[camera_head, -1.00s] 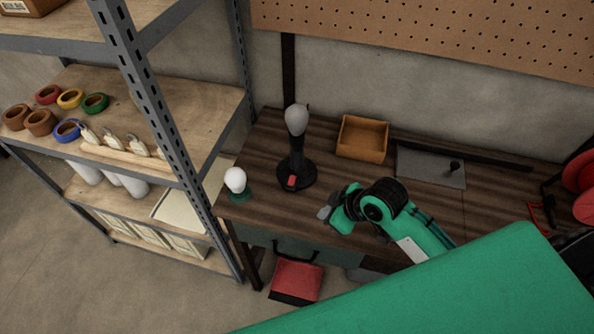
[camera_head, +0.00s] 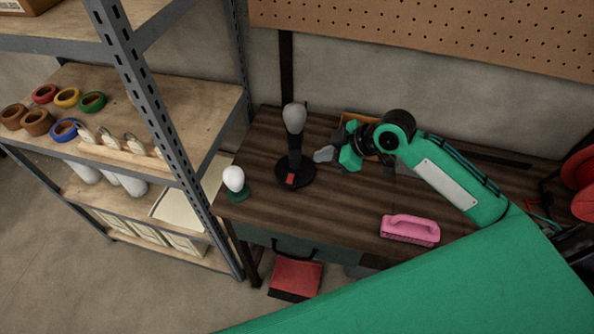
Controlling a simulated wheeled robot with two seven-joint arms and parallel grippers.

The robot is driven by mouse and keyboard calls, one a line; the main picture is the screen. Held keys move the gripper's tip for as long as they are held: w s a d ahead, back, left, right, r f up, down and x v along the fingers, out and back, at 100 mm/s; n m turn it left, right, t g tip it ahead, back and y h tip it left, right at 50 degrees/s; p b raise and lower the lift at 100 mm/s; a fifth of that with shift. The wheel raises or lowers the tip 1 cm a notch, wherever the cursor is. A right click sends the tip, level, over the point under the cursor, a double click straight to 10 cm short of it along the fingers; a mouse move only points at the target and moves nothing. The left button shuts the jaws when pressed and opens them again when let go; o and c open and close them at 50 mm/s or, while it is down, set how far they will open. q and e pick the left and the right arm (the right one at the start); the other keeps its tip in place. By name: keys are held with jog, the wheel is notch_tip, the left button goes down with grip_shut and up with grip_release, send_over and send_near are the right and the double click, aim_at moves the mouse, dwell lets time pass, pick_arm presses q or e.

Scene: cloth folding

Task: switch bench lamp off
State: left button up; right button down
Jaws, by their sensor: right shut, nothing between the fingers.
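The bench lamp (camera_head: 295,138) stands upright on the wooden workbench, with a round black base, a black stem and a grey-white bulb on top that does not look lit. A red switch (camera_head: 291,179) sits on the front of its base. My right gripper (camera_head: 324,154) is shut and empty, just right of the lamp's stem and above the bench, apart from the switch. My left gripper is not in view.
A white bulb on a green base (camera_head: 234,181) stands at the bench's left edge. A pink brush (camera_head: 410,229) lies at the front right. A wooden tray (camera_head: 349,122) is partly behind my right arm. A metal shelf (camera_head: 190,180) borders the bench on the left.

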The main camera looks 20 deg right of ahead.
jog(key=p, duration=0.3)
send_over(290, 179)
jog(key=s+d, duration=0.1)
jog(key=d, duration=0.1)
notch_tip(290, 179, down, 6)
jog(key=shift+a+f, duration=0.1)
jog(key=shift+f, duration=0.15)
jog(key=f, duration=0.1)
jog(key=f+p, duration=0.1)
jog(key=shift+w+f, duration=0.2)
jog(key=shift+f, duration=1.05)
jog(key=shift+w, duration=0.1)
